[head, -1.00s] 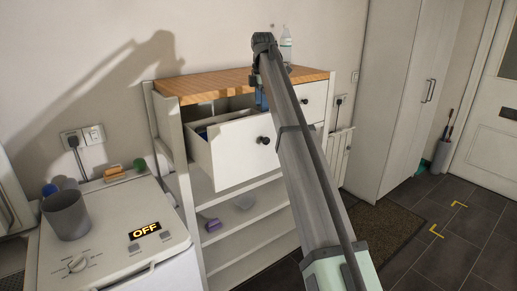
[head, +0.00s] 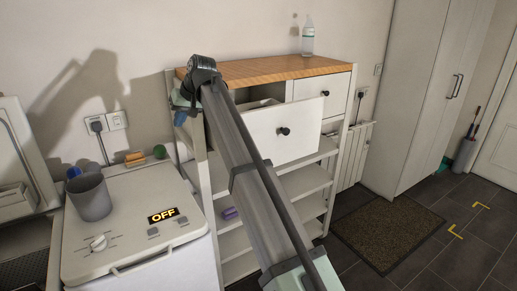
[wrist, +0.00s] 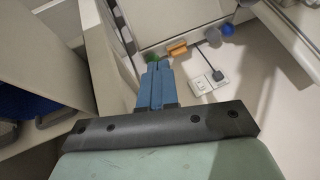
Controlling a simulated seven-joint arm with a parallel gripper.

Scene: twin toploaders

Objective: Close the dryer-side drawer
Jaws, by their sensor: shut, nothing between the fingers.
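The left drawer (head: 265,140) of the wood-topped white cabinet is pulled out, its white front and dark knob facing the room. The right drawer (head: 338,98) sits flush in the cabinet. My gripper (head: 180,118) is at the cabinet's left end, left of the open drawer's front and apart from its knob. In the wrist view my gripper's blue fingers (wrist: 156,85) are together and empty. My forearm hides the drawer's left side and part of the shelves. Blue contents (wrist: 22,105) show at the left of the wrist view.
A white top-loader (head: 130,235) marked OFF stands left of the cabinet. A bottle (head: 308,38) stands on the cabinet top. Floor around the mat (head: 388,228) is clear.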

